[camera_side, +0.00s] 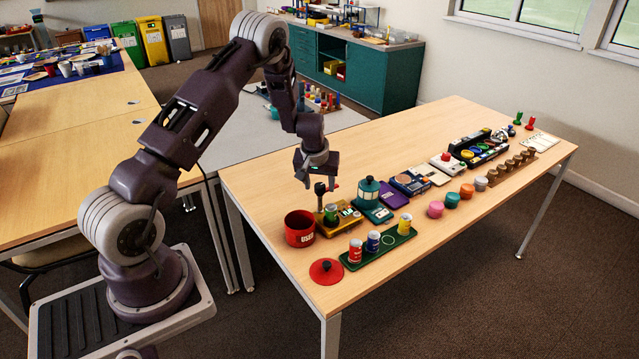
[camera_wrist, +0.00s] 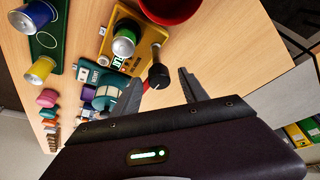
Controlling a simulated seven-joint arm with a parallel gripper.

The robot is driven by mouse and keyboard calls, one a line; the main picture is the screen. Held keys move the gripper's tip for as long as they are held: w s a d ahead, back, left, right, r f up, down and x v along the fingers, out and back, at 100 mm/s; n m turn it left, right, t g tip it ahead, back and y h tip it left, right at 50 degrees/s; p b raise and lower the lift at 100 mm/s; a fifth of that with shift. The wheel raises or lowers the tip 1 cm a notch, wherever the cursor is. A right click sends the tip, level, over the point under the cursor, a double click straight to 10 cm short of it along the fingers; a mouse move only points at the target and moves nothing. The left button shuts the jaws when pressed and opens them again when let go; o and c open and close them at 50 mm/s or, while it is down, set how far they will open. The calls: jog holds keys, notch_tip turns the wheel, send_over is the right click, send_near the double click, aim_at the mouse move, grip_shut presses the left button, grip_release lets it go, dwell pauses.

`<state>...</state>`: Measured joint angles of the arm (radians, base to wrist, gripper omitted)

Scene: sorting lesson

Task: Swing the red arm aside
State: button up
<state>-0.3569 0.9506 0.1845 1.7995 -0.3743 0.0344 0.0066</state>
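A yellow device (camera_side: 338,218) stands near the left end of the table and also shows in the wrist view (camera_wrist: 112,50). A green can (camera_wrist: 123,44) sits on it, seen almost from above. A dark post with a black knob (camera_side: 320,188) rises from the device. In the wrist view the black knob (camera_wrist: 158,76) appears between my fingers, with a small red part (camera_wrist: 146,87) beside it, likely the red arm. That red part also shows right of my fingers in the side view (camera_side: 334,184). My gripper (camera_side: 312,180) is open above the device, fingers pointing down. I cannot tell whether it touches the knob.
A red pot (camera_side: 299,238) stands left of the device, with a red lid (camera_side: 326,271) in front. A green tray (camera_side: 378,250) with cans is close by. A teal canister (camera_side: 368,192) stands just right. Several more stations run to the table's far end.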

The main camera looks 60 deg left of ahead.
jog(key=shift+r, duration=0.15)
jog(key=v, duration=0.7)
jog(key=s+d+r+m+t+h, duration=0.1)
jog(key=s+d+r+m, duration=0.15)
jog(key=d+r, duration=0.4)
jog(key=s+d+r+m+h, duration=0.1)
jog(key=s+d+r, duration=0.35)
jog(key=r, duration=0.25)
jog(key=s+d+r+m+t+h, duration=0.1)
jog(key=s+d+r, duration=0.2)
jog(key=d+r, duration=0.4)
jog(key=s+d+r+m, duration=0.1)
jog(key=s+d+m, duration=0.1)
jog(key=s, duration=0.7)
jog(key=s+d+r+m, duration=0.1)
jog(key=s+d, duration=0.3)
jog(key=s, duration=0.6)
jog(key=shift+s+d+m+t, duration=0.2)
jog(key=shift+d+m+t, duration=0.15)
jog(key=shift+m, duration=0.5)
